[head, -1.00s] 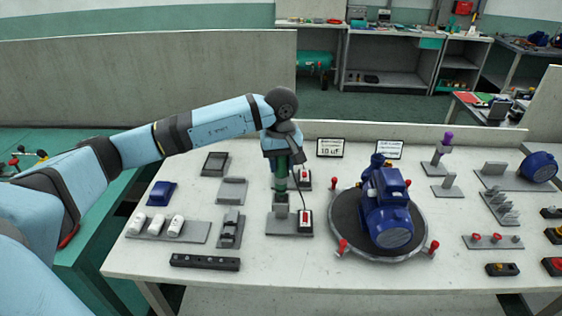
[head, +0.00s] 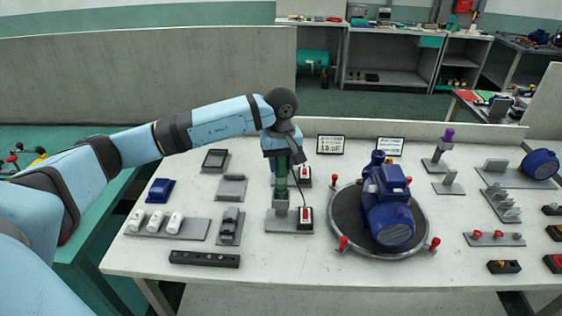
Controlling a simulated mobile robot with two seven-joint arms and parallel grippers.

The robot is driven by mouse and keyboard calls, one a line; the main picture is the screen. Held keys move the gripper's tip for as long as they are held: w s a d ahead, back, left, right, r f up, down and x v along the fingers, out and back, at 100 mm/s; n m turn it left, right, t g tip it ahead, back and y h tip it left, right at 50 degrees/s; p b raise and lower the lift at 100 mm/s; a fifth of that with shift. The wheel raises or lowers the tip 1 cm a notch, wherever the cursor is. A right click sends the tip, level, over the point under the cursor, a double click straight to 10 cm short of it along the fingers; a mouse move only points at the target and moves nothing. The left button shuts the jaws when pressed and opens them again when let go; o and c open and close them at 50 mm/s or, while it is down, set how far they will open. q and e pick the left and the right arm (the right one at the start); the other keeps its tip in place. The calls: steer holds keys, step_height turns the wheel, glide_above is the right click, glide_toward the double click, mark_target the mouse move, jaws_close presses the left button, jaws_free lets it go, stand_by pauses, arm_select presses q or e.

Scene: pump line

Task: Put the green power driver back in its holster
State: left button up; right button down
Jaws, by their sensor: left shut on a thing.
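The green power driver (head: 281,182) stands upright with its lower end at the grey holster (head: 281,202), which sits on a grey base plate on the white table. A thin dark cable runs beside the driver. My left gripper (head: 281,160) reaches down from above and is shut on the top of the driver. The fingers themselves are mostly hidden by the wrist. I cannot tell how deep the driver sits in the holster. My right gripper is not in view.
A blue pump (head: 388,205) rests on a round turntable (head: 345,252) with red knobs, right of the holster. Grey stands and a tray of white parts (head: 155,222) lie to the left. A black bar (head: 204,259) lies near the front edge (head: 300,275).

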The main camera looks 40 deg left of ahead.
mark_target(281, 177)
arm_select(q)
steer(key=shift+f+b, duration=2.05)
steer(key=shift+f, duration=0.6)
steer(key=o, duration=1.1)
steer(key=shift+c, duration=0.2)
steer(key=shift+r, duration=0.1)
steer(key=shift+r+p, duration=1.6)
steer(key=shift+r, duration=1.45)
